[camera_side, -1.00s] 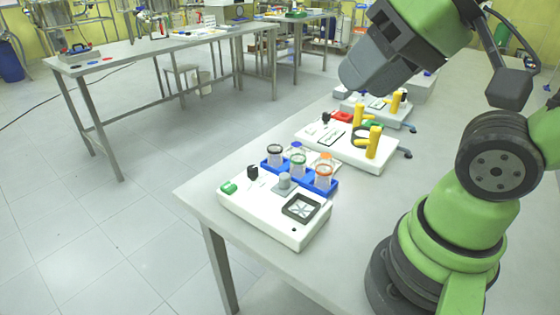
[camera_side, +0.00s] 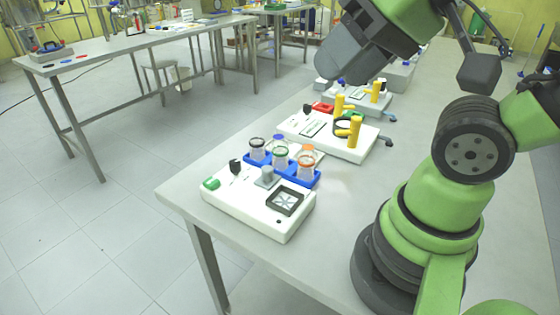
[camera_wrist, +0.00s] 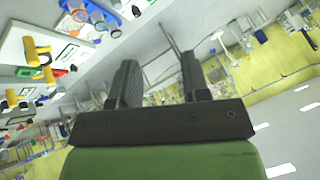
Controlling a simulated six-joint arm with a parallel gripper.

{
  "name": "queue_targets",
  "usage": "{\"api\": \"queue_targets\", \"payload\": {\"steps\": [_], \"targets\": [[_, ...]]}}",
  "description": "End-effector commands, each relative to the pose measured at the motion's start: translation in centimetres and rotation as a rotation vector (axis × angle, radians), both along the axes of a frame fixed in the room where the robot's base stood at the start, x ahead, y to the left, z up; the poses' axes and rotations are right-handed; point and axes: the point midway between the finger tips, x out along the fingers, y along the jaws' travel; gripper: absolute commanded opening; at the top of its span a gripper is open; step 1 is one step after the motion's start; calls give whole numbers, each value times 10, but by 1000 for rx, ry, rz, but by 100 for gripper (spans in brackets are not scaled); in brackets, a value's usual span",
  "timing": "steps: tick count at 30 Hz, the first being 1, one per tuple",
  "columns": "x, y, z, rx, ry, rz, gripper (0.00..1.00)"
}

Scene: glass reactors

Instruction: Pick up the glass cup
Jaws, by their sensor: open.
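The cup with a dark rim (camera_side: 257,150), one with a green rim (camera_side: 280,158) and one with an orange rim (camera_side: 306,161) are in front; a blue-rimmed one is partly hidden behind. The cups also show small at the top of the wrist view (camera_wrist: 101,25). My gripper (camera_wrist: 155,76) is open and empty, its two dark fingers apart. It is well away from the cups. Its fingertips cannot be made out in the side view.
The near white station (camera_side: 240,206) carries a green block and a dark square fixture. Behind it, a second station (camera_side: 318,141) has upright yellow handles (camera_side: 355,132). The grey table (camera_side: 300,270) is clear in front. Another bench (camera_side: 130,47) stands apart at the back left.

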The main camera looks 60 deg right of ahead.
Motion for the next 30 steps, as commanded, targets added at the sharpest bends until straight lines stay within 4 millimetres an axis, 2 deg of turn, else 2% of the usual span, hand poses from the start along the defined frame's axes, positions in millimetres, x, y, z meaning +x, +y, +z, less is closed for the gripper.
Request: {"api": "queue_targets", "payload": {"steps": [8,12,22,26,30], "targets": [[0,0,0,0,0,0,43],[0,0,0,0,0,0,72],[5,-2,1,18,18,-37,72],[26,-9,2,106,102,-219,72],[65,-27,-4,256,235,-570,72]]}}
